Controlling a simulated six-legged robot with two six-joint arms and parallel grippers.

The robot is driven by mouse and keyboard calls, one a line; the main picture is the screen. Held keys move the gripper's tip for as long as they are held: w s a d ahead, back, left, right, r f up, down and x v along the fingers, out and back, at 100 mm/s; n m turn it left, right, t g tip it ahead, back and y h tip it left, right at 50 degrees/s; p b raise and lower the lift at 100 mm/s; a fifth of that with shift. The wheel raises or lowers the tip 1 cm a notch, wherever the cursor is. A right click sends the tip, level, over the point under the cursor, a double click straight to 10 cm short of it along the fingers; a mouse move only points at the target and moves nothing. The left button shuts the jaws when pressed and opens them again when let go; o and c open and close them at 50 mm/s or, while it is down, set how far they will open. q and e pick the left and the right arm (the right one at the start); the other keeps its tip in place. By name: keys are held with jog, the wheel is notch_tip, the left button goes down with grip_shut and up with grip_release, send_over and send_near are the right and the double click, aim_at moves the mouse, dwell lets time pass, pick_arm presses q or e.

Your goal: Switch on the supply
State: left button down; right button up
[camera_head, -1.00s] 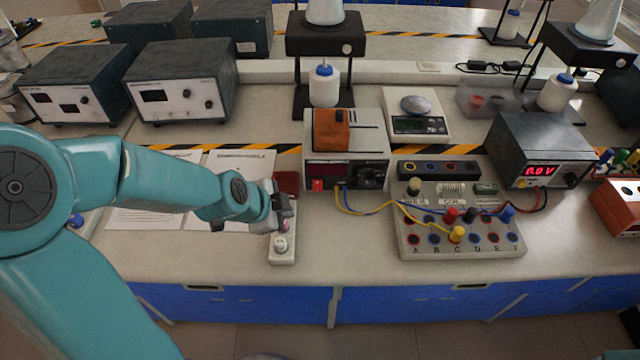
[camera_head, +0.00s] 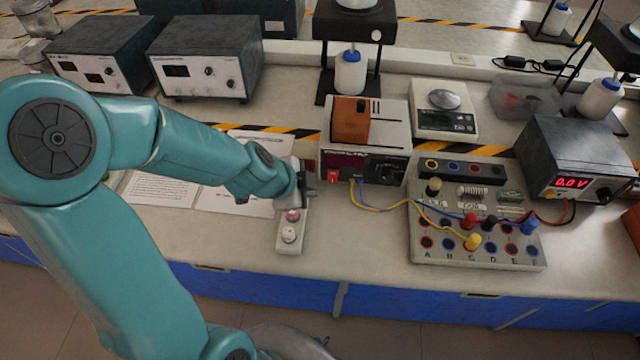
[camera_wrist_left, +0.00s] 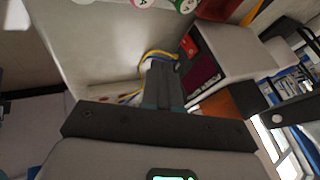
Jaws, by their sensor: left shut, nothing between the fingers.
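I cannot tell which way the switch is set. My right gripper is out of view.
A white strip with round buttons (camera_head: 290,240) lies just below my left gripper. Yellow and blue leads (camera_head: 385,205) run from the supply to a terminal board (camera_head: 475,255). A meter (camera_head: 570,165) at the right reads 0.0 V. Papers (camera_head: 160,190) lie left.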

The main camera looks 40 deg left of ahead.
aim_at(333, 176)
pick_arm(q)
jog(key=b+x, duration=0.4)
jog(key=x, duration=0.5)
jog(key=shift+f+b, duration=0.25)
jog(key=shift+b, duration=0.05)
jog(key=w, duration=0.1)
jog(key=w+a+p, duration=0.1)
jog(key=w+a, duration=0.1)
jog(key=shift+w+f, duration=0.15)
jog(key=shift+w, duration=0.2)
jog(key=shift+w, duration=0.1)
